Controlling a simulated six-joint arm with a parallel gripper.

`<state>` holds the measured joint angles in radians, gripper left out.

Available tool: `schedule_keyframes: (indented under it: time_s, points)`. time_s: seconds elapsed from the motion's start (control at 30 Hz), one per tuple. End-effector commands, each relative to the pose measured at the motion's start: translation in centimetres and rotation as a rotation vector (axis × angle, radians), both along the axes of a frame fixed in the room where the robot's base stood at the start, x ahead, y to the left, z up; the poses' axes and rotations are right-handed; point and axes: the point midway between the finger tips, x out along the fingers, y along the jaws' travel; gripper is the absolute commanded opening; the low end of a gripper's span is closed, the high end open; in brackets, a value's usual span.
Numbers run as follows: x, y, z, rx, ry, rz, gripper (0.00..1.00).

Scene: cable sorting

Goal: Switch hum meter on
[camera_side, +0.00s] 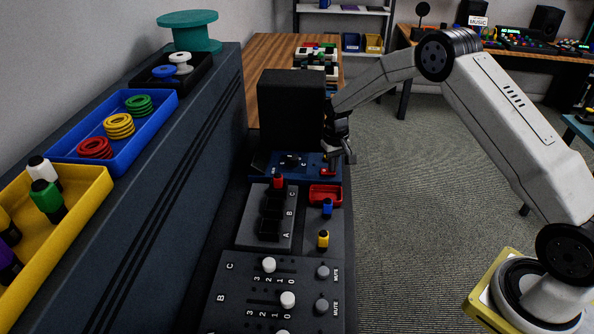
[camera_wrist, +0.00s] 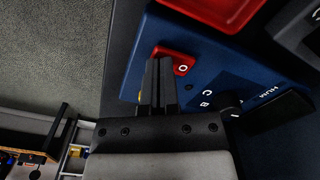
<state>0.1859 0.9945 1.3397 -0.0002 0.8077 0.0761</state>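The hum meter is a blue panel (camera_side: 296,177); it also shows in the wrist view (camera_wrist: 135,75), with the letters HUM. It carries a red switch (camera_wrist: 184,60) marked O, also in the side view (camera_side: 328,170), and a dark knob (camera_wrist: 231,104) beside letters. My gripper (camera_wrist: 160,60) has its dark fingers together, with nothing visible between them. Its tips overlap the left part of the switch in the wrist view; I cannot tell whether they touch it. In the side view my gripper (camera_side: 342,158) is above the panel's right end. Part of the switch is hidden behind the fingers.
A tall black box (camera_side: 290,108) stands close behind the panel. A red tray (camera_side: 325,188) lies just in front. Nearby are a plug panel (camera_side: 249,228) with a red plug, blue and yellow plugs (camera_side: 323,239), and a slider mixer (camera_side: 245,285). Open floor lies right.

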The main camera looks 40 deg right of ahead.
Motion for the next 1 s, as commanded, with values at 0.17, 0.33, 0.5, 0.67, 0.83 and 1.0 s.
schedule_keyframes:
  time_s: [0.17, 0.33, 0.5, 0.67, 0.83, 1.0]
  points:
    - [0.0, 0.0, -0.2, 0.0, 0.0, 0.0, 0.0]
    - [0.0, 0.0, -0.3, 0.0, 0.0, 0.0, 0.0]
    - [0.0, 0.0, 0.0, 0.0, -0.001, 0.0, 0.0]
    - [0.0, 0.0, 0.9, 0.0, -0.001, 0.0, 0.0]
    - [0.0, 0.0, 1.9, -0.001, -0.002, 0.0, 0.0]
    - [0.0, 0.0, 2.8, 0.0, -0.001, 0.0, 0.0]
